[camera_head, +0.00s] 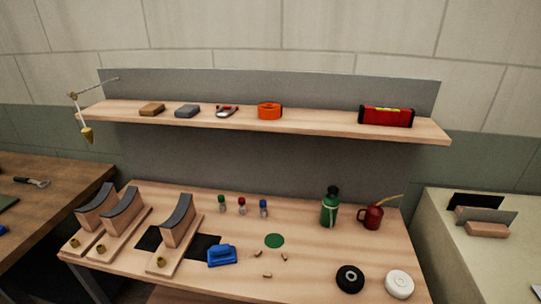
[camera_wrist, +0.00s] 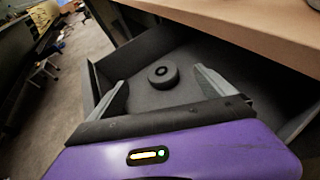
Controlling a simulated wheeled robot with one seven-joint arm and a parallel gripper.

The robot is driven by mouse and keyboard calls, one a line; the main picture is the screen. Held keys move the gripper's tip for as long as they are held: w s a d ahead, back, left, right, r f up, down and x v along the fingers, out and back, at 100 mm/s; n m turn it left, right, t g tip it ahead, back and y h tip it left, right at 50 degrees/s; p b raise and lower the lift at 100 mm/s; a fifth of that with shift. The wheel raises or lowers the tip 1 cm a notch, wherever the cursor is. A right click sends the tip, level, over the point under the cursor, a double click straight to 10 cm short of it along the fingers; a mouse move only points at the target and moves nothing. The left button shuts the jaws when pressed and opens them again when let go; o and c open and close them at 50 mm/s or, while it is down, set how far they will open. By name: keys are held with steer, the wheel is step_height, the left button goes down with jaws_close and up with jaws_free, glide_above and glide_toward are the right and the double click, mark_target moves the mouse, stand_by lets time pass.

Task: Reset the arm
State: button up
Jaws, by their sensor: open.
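My gripper (camera_wrist: 160,76) shows only in the wrist view. Its two grey fingers are spread wide apart with nothing held between them. A black round roll (camera_wrist: 163,77) lies in an open grey drawer (camera_wrist: 98,80) beyond the fingers and appears between them in the picture. The gripper seems to be above or at the front of the drawer; its exact height over the drawer floor I cannot tell. My arm and gripper do not show in the head view.
The wooden workbench (camera_head: 310,240) holds curved-top blocks, a blue tool (camera_head: 222,255), small bottles, a green flask (camera_head: 329,209), a red oil can (camera_head: 371,217), and black (camera_head: 350,278) and white (camera_head: 399,283) rolls. Above is a shelf (camera_head: 330,122) with tools. The bench edge (camera_wrist: 240,22) overhangs the drawer.

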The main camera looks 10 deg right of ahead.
steer(key=a+r+m+t, duration=0.1)
steer(key=a+r+m, duration=0.3)
steer(key=m, duration=0.3)
steer(key=s+a+r+n+t+h, duration=0.2)
steer(key=s+r+n+h, duration=0.3)
steer(key=n, duration=1.2)
steer(key=s+a+r+n+t+h, duration=0.3)
steer(key=s+r+n+h, duration=0.2)
steer(key=s+r+n, duration=0.9)
steer(key=shift+s+r+n, duration=0.15)
steer(key=shift+s+n, duration=0.75)
steer(key=shift+n, duration=0.8)
